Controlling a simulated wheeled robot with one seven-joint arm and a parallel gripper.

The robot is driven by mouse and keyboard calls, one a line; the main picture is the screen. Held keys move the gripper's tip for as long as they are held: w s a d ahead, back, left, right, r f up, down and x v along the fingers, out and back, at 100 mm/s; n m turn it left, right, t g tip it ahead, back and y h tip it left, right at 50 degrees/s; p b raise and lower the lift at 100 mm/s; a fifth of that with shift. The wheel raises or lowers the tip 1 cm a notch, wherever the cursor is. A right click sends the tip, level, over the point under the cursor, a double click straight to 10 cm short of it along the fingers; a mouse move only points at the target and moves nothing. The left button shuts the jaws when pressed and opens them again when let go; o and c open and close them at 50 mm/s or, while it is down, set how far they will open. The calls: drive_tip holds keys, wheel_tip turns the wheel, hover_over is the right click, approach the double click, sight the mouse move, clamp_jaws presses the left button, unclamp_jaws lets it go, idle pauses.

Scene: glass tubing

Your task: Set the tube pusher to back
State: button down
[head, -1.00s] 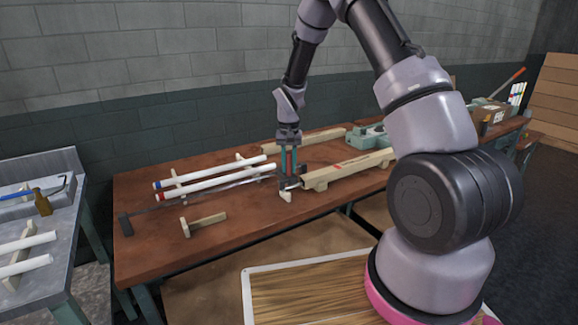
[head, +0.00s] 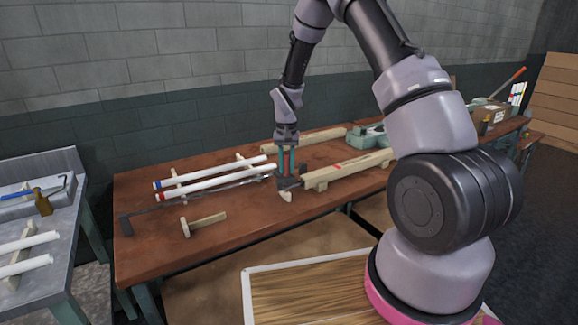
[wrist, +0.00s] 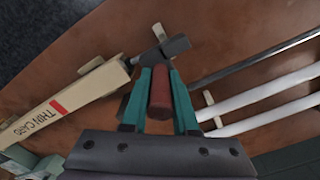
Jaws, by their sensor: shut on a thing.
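The tube pusher shows as a dark block (head: 288,184) with a red handle (wrist: 160,93), at the left end of a pale wooden trough. My gripper (head: 286,172) points down over the block. In the wrist view, the gripper's teal fingers (wrist: 159,78) are shut on the red handle, and the dark block (wrist: 174,47) lies just beyond the fingertips. A thin dark rod (wrist: 240,68) runs from near the block along the table. The fingers mostly hide the handle in the head view.
The pale wooden trough (head: 350,168), with a red stripe and lettering, extends right. White tubes (head: 215,184) lie on wooden rests at the left. A small wooden stand (head: 205,222) is at the front of the brown table (head: 150,258). A metal table (head: 75,235) stands further left.

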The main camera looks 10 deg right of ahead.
drive_tip(key=s+a, duration=0.5)
drive_tip(key=a, duration=1)
drive_tip(key=s+a, duration=0.5)
drive_tip(key=a, duration=1)
drive_tip(key=s+a, duration=0.6)
drive_tip(key=a, duration=0.9)
drive_tip(key=shift+r, duration=0.1)
drive_tip(key=c, duration=0.7)
unclamp_jaws()
drive_tip(key=shift+d, duration=0.1)
wheel_tip(320, 180, up, 11)
drive_tip(key=shift+f, duration=0.15)
